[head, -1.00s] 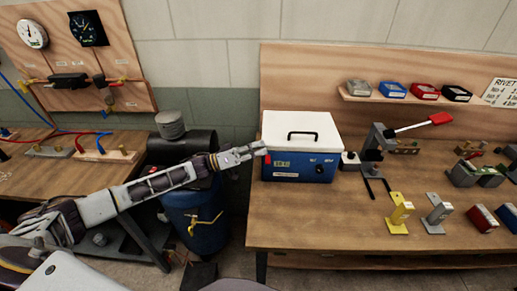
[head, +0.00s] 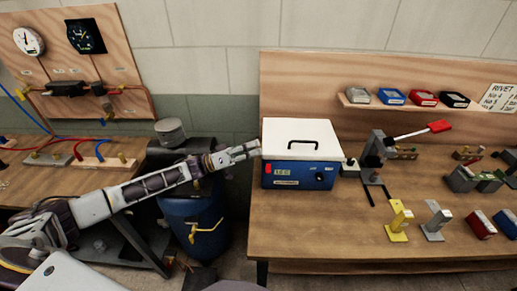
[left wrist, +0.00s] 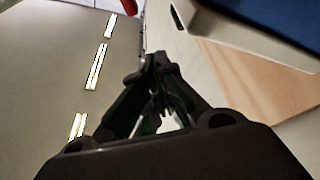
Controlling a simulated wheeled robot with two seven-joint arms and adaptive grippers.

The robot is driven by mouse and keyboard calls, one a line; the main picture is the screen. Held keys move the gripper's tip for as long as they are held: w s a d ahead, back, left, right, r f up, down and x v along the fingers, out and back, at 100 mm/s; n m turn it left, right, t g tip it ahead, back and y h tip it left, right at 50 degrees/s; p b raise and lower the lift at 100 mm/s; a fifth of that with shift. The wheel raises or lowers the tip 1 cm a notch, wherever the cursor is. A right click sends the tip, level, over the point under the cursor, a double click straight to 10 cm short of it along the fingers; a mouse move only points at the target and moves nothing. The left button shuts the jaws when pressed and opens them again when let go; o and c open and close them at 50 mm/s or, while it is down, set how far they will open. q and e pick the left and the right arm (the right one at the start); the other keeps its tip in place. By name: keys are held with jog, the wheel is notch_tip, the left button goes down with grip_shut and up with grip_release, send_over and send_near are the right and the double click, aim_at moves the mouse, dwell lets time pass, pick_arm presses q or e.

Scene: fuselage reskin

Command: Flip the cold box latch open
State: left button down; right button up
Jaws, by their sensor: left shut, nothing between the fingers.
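The cold box (head: 292,175) is blue with a white lid (head: 280,138) and a black top handle. It stands at the left end of the right bench, lid down. A small red piece, probably the latch (head: 268,168), is on its front near the left corner; whether it is flipped cannot be told. My left gripper (head: 258,147) is shut and empty, just left of the box's front left corner, slightly above the red piece. In the left wrist view its closed fingertips (left wrist: 160,62) show, with a white and blue body at upper right. My right gripper is out of view.
A lever tool with a red handle (head: 438,127) stands right of the box. Yellow (head: 397,222) and grey brackets stand near the bench's front. Small bins (head: 392,96) line the shelf. A blue barrel (head: 195,225) stands below my left forearm, between the benches.

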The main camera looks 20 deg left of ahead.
pick_arm(q)
jog(key=b+v, duration=0.1)
jog(key=v, duration=0.6)
jog(key=shift+s+a+b, duration=0.25)
jog(key=shift+a+b, duration=0.1)
jog(key=shift+b, duration=0.05)
jog(key=shift+a, duration=0.1)
